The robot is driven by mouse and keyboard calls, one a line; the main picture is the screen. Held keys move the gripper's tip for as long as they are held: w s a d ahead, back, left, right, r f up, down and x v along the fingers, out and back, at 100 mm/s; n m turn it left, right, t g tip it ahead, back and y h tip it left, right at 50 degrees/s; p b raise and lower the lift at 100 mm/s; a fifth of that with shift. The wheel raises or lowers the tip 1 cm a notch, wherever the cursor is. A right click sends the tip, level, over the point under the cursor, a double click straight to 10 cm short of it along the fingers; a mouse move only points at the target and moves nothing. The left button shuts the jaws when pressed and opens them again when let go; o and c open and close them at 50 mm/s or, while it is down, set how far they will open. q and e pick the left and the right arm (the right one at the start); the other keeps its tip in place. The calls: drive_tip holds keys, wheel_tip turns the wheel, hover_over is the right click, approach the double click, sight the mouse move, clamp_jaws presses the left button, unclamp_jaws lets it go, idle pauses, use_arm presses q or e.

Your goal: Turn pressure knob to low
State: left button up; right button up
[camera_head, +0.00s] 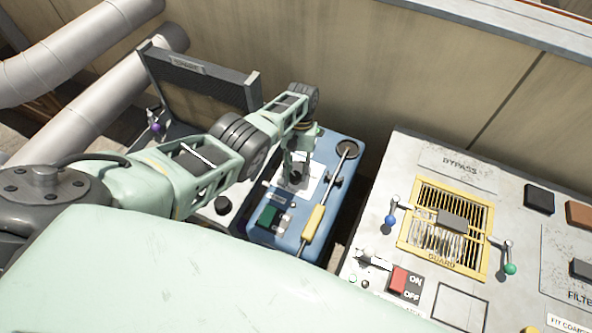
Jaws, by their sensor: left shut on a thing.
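A blue panel box (326,163) stands in the middle of the view, with a white label plate (309,186) on its top. My left arm comes in from the left and reaches over this box. My left gripper (297,170) points down at the white plate and is shut on a knob there, which I take for the pressure knob. The gripper hides most of the knob, so its pointer and the low mark cannot be read. My right gripper is out of view.
On the blue box are a yellow-gripped rod (313,224) and a green button (268,215). To the right is a grey panel with a yellow guard grille (421,209), small levers and a red ON/OFF switch (399,280). A dark raised lid (200,80) stands behind my arm.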

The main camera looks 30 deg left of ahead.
use_arm(q)
drive_tip(key=shift+s+d+f, duration=0.15)
drive_tip(key=shift+s+d, duration=0.05)
drive_tip(key=shift+d, duration=0.2)
drive_tip(key=o, duration=1)
drive_tip(key=shift+w, duration=0.1)
drive_tip(key=shift+w+a, duration=0.1)
drive_tip(key=shift+a, duration=0.05)
drive_tip(key=shift+w+r, duration=0.1)
drive_tip(key=shift+r, duration=0.15)
drive_tip(key=v, duration=1.1)
drive_tip(key=shift+w+a+r, duration=0.1)
drive_tip(key=shift+r, duration=0.2)
drive_tip(key=shift+f, duration=0.1)
